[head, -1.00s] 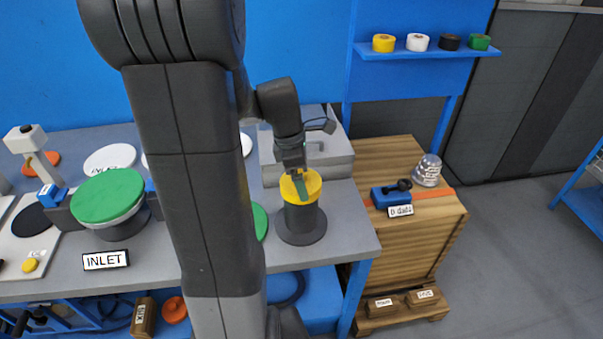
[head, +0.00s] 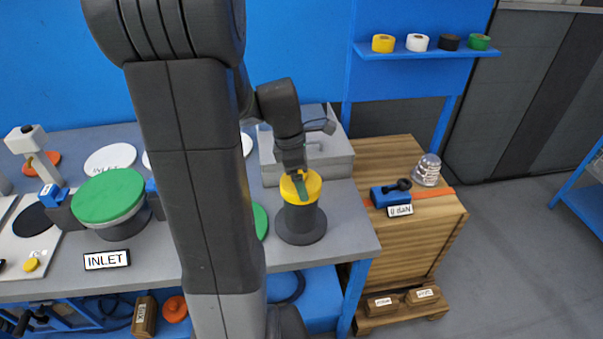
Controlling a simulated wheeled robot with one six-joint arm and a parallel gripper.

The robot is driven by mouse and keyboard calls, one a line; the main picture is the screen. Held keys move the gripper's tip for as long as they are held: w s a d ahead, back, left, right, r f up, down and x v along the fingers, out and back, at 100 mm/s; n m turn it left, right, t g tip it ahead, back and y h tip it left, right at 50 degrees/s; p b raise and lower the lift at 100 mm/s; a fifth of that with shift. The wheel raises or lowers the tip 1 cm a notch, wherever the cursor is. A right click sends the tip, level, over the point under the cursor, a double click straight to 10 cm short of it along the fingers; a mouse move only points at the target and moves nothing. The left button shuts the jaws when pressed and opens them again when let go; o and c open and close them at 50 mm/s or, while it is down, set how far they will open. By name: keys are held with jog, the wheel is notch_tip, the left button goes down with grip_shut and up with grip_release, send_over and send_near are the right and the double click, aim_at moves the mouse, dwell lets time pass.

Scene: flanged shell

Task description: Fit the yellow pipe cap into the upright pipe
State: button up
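The yellow pipe cap (head: 314,188) is at the top of the dark upright pipe (head: 301,220), which stands on a round flange near the right end of the grey workbench. The cap looks about level and in line with the pipe. Its lower edge meets the pipe's rim, with no clear gap visible; how deep it goes inside is hidden. My gripper (head: 301,185) points down at the cap from above, and a green finger overlaps the cap's top and near side. The other finger is not clearly visible, so I cannot tell whether they grip it.
A grey box (head: 335,163) stands close behind the pipe. A green-topped flanged piece (head: 108,196) is at left, by the INLET sign (head: 107,260). A wooden cabinet (head: 400,157) at right bears a blue clamp (head: 390,194) and a ribbed clear dome (head: 427,170). My arm hides the bench's middle.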

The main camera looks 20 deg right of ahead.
aim_at(290, 182)
jog(key=shift+a+b+x, duration=0.15)
jog(key=shift+b+x, duration=0.45)
jog(key=shift+x, duration=0.3)
jog(key=shift+a+b+x, duration=0.2)
jog(key=shift+b+x, duration=0.4)
jog(key=shift+x, duration=0.3)
jog(key=o, duration=0.7)
jog(key=shift+w, duration=0.1)
jog(key=shift+o, duration=0.2)
jog(key=shift+r, duration=0.1)
jog(key=s+v, duration=0.1)
jog(key=v, duration=1.2)
jog(key=shift+w+r+p, duration=0.3)
jog(key=shift+w+p, duration=0.05)
jog(key=shift+w, duration=0.15)
jog(key=x, duration=1.3)
jog(key=shift+f+b, duration=0.3)
jog(key=shift+r, duration=0.15)
